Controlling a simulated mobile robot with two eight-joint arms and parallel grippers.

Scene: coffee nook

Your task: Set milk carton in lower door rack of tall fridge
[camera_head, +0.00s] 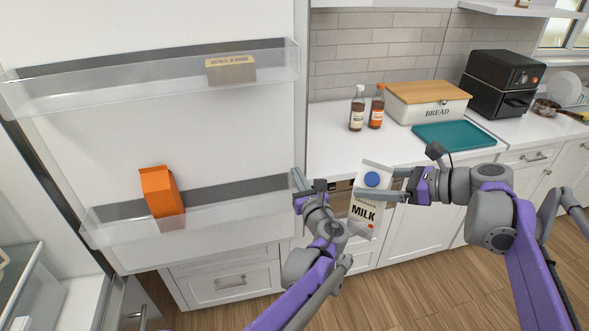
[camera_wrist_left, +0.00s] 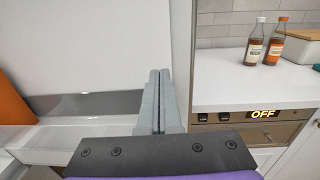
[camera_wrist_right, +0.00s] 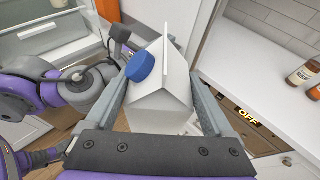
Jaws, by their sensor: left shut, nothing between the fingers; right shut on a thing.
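The milk carton (camera_head: 366,201) is white with a blue cap and hangs slightly tilted in front of the counter. My right gripper (camera_head: 372,184) is shut on it near the top; the carton also shows between the fingers in the right wrist view (camera_wrist_right: 168,92). My left gripper (camera_head: 306,184) is shut and empty at the right end of the lower door rack; its closed fingers show in the left wrist view (camera_wrist_left: 157,100). The lower door rack (camera_head: 240,207) is a clear bin on the open fridge door. An orange carton (camera_head: 159,192) stands in its left part.
An upper door rack (camera_head: 120,86) holds a small beige box (camera_head: 230,69). The lower rack is clear right of the orange carton. Two bottles (camera_head: 357,108), a bread box (camera_head: 428,103) and a teal board (camera_head: 455,136) are on the counter.

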